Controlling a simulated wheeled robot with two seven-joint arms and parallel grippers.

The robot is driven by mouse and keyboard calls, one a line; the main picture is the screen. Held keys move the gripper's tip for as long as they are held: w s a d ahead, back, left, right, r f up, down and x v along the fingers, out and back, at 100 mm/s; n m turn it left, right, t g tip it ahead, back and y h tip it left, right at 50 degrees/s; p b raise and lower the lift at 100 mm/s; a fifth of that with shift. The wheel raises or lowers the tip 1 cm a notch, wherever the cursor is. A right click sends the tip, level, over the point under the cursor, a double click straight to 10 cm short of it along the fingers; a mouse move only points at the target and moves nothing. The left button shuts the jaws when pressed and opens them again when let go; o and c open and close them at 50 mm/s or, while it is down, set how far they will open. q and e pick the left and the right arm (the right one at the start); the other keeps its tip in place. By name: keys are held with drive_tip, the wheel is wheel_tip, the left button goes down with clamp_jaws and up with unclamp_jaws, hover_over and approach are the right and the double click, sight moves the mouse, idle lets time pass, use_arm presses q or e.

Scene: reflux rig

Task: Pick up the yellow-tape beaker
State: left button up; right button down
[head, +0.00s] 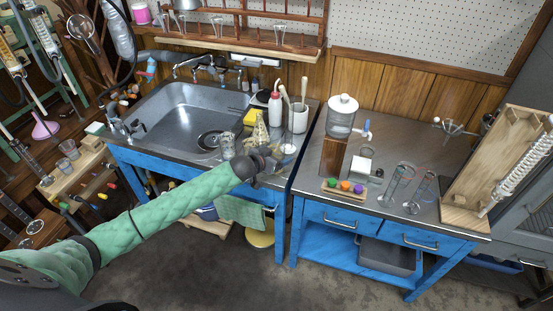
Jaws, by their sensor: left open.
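My left gripper (268,158) is a small dark shape at the end of the green-sleeved arm. It is over the front right part of the sink counter, open. A clear glass beaker (228,146) stands just left of it, by the sink's edge. More glassware (288,148) is just right of the gripper, partly hidden and too small to make out well. No yellow tape can be read clearly on either, so I cannot tell which is the yellow-tape beaker. My right gripper is not in view.
The steel sink (185,115) is to the left. The right bench (385,150) holds a glass jar (341,115) and cylinders.

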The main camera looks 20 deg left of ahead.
sight(281, 145)
use_arm(q)
drive_tip(key=shift+c, duration=0.2)
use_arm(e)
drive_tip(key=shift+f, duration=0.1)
use_arm(q)
drive_tip(key=c, duration=1.2)
drive_tip(key=shift+o, duration=0.2)
drive_tip(key=shift+r, duration=0.15)
